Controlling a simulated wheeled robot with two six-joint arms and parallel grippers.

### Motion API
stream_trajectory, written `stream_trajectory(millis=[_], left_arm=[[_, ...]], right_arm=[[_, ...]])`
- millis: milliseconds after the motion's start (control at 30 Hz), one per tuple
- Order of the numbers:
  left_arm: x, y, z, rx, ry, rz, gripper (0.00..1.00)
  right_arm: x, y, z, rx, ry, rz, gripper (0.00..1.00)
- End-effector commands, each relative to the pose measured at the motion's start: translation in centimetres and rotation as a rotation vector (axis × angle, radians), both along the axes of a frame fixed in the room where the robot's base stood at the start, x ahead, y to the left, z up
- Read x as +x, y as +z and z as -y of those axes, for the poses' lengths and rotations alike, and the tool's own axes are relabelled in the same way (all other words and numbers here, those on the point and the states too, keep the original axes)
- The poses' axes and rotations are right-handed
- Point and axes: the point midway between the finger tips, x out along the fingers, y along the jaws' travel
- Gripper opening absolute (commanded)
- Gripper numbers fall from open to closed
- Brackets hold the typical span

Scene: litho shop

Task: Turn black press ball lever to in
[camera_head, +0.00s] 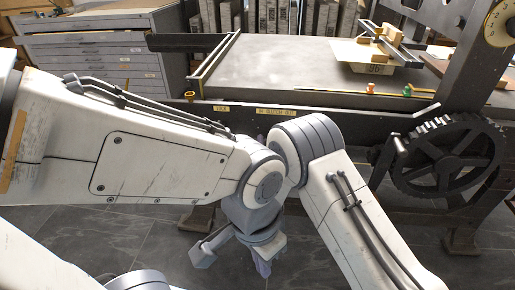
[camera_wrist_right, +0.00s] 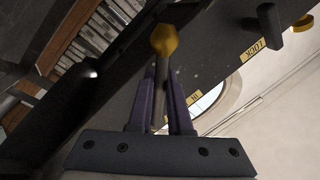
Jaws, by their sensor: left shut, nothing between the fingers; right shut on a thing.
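The ball lever, with a brass-coloured ball (camera_wrist_right: 164,40) on a dark rod (camera_wrist_right: 160,88), is in the right wrist view. My right gripper (camera_wrist_right: 161,75) is shut on the rod, a purple finger on each side, with the ball beyond the fingertips. An "IN" label (camera_wrist_right: 193,97) lies just right of the fingers, and a "LOCK" label (camera_wrist_right: 253,50) farther right. In the head view a brass ball (camera_head: 190,96) shows at the black press's front edge; my arms hide what is below it. My left gripper (camera_head: 263,268) hangs low over the floor, shut and empty.
The press bed (camera_head: 280,68) spans the back, with a large gear wheel (camera_head: 448,158) at right. A grey drawer cabinet (camera_head: 100,62) stands at back left. My two arms cross closely in the middle. A dark knob (camera_wrist_right: 270,25) sticks out in the wrist view.

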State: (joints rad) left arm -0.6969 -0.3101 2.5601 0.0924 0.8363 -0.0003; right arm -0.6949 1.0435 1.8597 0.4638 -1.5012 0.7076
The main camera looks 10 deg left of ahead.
Motion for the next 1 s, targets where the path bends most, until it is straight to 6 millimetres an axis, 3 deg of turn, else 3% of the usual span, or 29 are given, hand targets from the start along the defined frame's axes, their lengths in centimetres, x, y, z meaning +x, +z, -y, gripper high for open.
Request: stream_trajectory(millis=[667,700,767,1000], left_arm=[[0.00,-0.30,0.00,0.000,0.000,0.000,0.00],[0.00,-0.30,0.00,0.000,0.000,0.000,0.00],[0.00,-0.30,0.00,0.000,0.000,0.000,0.00],[0.00,-0.29,0.00,0.000,0.000,0.000,0.00]], right_arm=[[0.03,0.22,0.75,0.063,-0.010,-0.006,0.00],[0.02,0.24,0.75,0.063,-0.010,-0.006,0.25],[0.03,0.24,0.75,0.063,-0.010,-0.006,0.47],[0.09,0.28,0.84,0.064,-0.012,-0.006,0.47]])
